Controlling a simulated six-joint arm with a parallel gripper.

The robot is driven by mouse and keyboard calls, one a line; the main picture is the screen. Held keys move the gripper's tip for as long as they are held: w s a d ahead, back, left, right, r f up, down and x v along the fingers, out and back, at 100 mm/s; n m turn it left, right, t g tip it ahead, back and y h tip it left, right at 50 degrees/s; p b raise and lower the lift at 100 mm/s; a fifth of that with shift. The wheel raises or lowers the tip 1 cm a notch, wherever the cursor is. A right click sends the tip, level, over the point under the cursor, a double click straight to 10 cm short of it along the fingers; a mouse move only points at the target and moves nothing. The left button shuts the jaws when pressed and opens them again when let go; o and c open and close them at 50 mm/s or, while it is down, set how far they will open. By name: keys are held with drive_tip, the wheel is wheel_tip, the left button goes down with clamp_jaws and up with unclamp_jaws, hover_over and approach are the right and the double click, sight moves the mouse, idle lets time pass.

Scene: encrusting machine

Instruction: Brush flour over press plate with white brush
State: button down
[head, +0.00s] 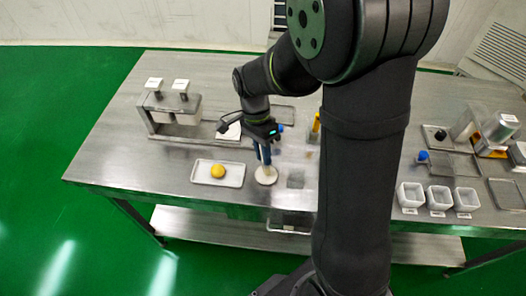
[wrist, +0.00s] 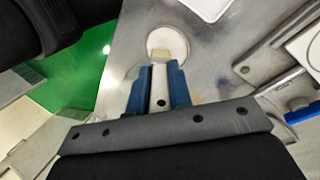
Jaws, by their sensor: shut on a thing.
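My gripper (head: 264,154) points down near the front middle of the steel table. In the wrist view my gripper (wrist: 158,82) has its blue fingers shut on the pale handle of the white brush (wrist: 159,70). The pale brush tip overlaps the lower edge of the round white press plate (wrist: 166,38). In the head view the press plate (head: 266,177) lies directly below my gripper, and the brush is mostly hidden by the fingers. I cannot tell whether the bristles touch the plate. No flour can be made out on the plate.
A white tray (head: 204,180) with a yellow ball (head: 218,171) sits just left of the plate. A machine with two white-topped posts (head: 169,113) stands at the back left. Several white tubs (head: 411,196) stand at the right. My arm hides part of the table's middle.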

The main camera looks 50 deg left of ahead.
drive_tip(key=shift+f, duration=0.55)
idle(1.1)
drive_tip(key=shift+r, duration=3.55)
drive_tip(key=w+d+n, duration=0.1)
drive_tip(key=w+d, duration=0.3)
drive_tip(key=w, duration=0.6)
drive_tip(key=w+d+f, duration=0.1)
drive_tip(key=w+d, duration=0.2)
drive_tip(key=w, duration=0.6)
drive_tip(key=w+d+n, duration=0.1)
drive_tip(key=w+d, duration=0.3)
drive_tip(key=w, duration=0.6)
drive_tip(key=w+d, duration=0.5)
drive_tip(key=d, duration=0.4)
drive_tip(key=w+d+n, duration=0.1)
drive_tip(key=w+d, duration=0.4)
drive_tip(key=d, duration=0.4)
drive_tip(key=w+d+t, duration=0.1)
drive_tip(key=w+d, duration=0.5)
drive_tip(key=d, duration=0.2)
drive_tip(key=shift+d+f+n, duration=0.3)
drive_tip(key=shift+d, duration=0.1)
